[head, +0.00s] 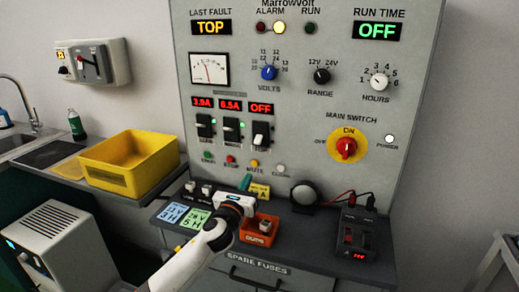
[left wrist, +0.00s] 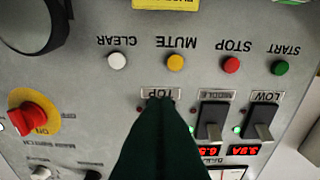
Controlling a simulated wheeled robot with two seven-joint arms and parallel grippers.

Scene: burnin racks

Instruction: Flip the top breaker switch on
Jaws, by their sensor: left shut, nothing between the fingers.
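The top breaker switch (head: 261,134) is the rightmost of three black breakers on the grey panel in the head view. The display above it (head: 261,107) reads OFF, and its pale lever points down. The low breaker (head: 205,126) and middle breaker (head: 232,129) have red number displays. My left gripper (head: 245,183) is shut and empty, its teal fingertips below the top breaker. In the upside-down left wrist view, the dark green fingers (left wrist: 160,140) hide most of the top breaker; its TOP label (left wrist: 160,94) shows. Contact cannot be told. My right gripper is not in view.
A row of small buttons, including the yellow MUTE button (left wrist: 175,62), lies below the breakers. An orange bin (head: 262,229) and a power supply (head: 355,235) stand on the bench. A yellow crate (head: 128,165) stands left. The red main switch (head: 346,147) is right of the breakers.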

